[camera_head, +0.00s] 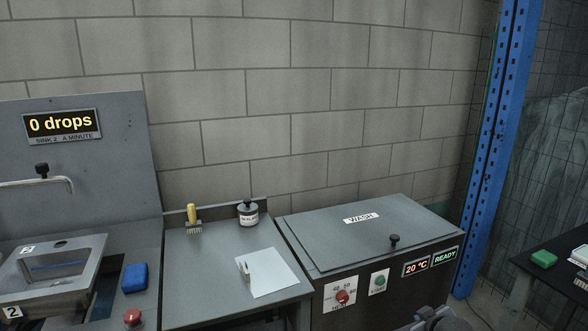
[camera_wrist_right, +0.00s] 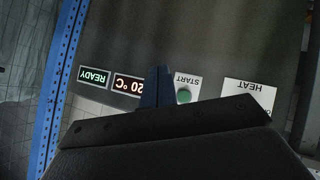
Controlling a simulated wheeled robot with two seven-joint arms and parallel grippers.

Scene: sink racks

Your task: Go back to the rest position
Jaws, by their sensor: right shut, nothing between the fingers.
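My right gripper (camera_head: 437,316) shows only in part at the bottom edge of the head view, in front of the wash machine (camera_head: 335,250). In the right wrist view the fingers of my right gripper (camera_wrist_right: 157,85) are shut together with nothing between them. They overlap the machine's front panel in that picture, between the 20 °C display and the START label. I cannot tell the gap to the panel. My left gripper is in neither view.
The wash machine has a closed lid, a heat knob (camera_head: 342,297), a green start button (camera_head: 378,282) and a READY display (camera_head: 445,256). The counter holds a brush (camera_head: 193,220), a jar (camera_head: 248,214) and a white sheet (camera_head: 268,273). A blue post (camera_head: 492,150) stands right.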

